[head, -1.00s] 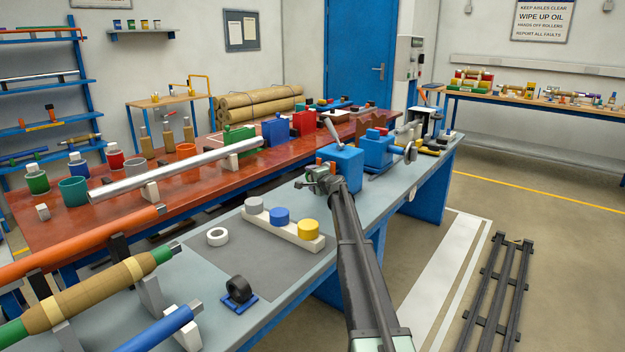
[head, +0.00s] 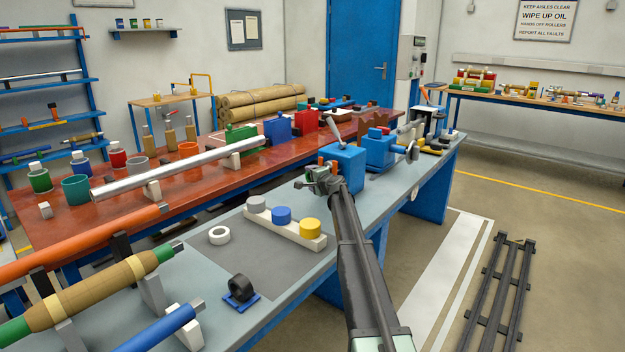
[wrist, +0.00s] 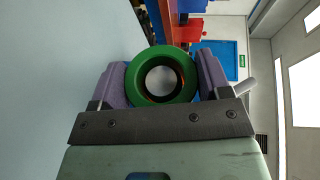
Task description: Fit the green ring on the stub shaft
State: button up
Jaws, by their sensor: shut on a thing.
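The green ring (wrist: 137,82) is held between the two purple fingers of my gripper (wrist: 162,77) in the wrist view, its bore facing the camera. A pale round area shows through the bore, and I cannot tell whether it is the end of the stub shaft. In the head view my gripper (head: 324,182) is at the near side of the blue machine block (head: 350,160) with a lever on top. The ring is not clearly seen there. The stub shaft cannot be clearly made out; my arm and gripper cover part of that area.
A white holder (head: 290,234) with grey, blue and yellow round pieces stands left of my arm. A white ring (head: 219,235) lies on the dark mat, and a black ring (head: 241,287) sits on a blue base. A second blue machine block (head: 380,147) stands behind.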

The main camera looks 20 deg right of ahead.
jog(key=shift+w+d, duration=0.1)
jog(key=shift+d, duration=0.05)
jog(key=shift+w+d, duration=0.3)
jog(key=shift+d, duration=0.3)
jog(key=shift+w+d, duration=0.3)
jog(key=shift+d, duration=0.3)
jog(key=o, duration=1)
jog(key=s, duration=0.3)
jog(key=s+r+p, duration=0.1)
jog(key=s, duration=0.3)
jog(key=s+r+p, duration=0.1)
jog(key=s, duration=0.2)
jog(key=shift+s+d, duration=0.3)
jog(key=shift+d, duration=0.05)
